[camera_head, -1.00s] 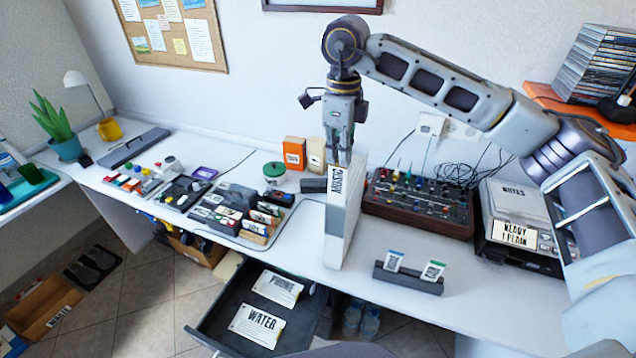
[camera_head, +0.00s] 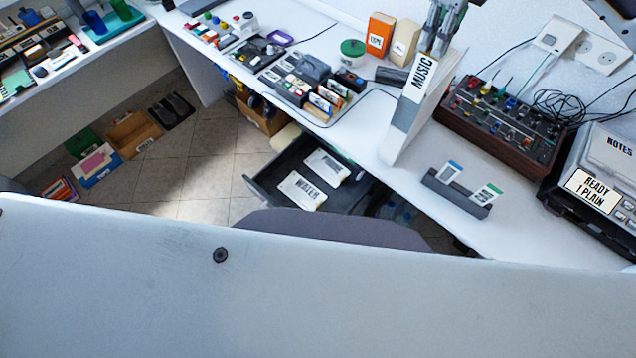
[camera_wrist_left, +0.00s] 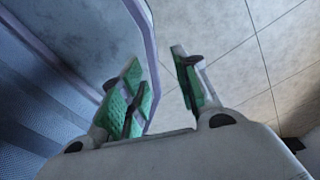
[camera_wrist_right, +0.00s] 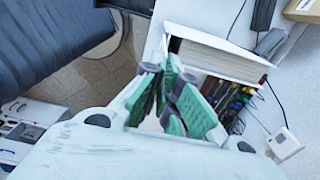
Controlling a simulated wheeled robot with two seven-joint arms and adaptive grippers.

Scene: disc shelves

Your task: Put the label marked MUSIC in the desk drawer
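The MUSIC label (camera_head: 421,75) is a white strip with black letters at the top of a tall white upright file (camera_head: 408,128) on the desk. My right gripper (camera_head: 434,46) is at the label's upper end. In the right wrist view its green-padded fingers (camera_wrist_right: 169,72) are close together beside the file's top, with a pale sliver near their tips; whether they grip the label I cannot tell. The dark desk drawer (camera_head: 268,181) stands open below the desk, holding a WATER label (camera_head: 302,190) and another white label (camera_head: 327,166). My left gripper (camera_wrist_left: 160,75) is open and empty above the floor.
A small dark stand with cards (camera_head: 457,192) is right of the file. A mixer (camera_head: 503,118) and a grey machine (camera_head: 590,190) stand further right. An orange box (camera_head: 379,35) is behind. A grey chair back (camera_head: 330,229) is in front of the drawer.

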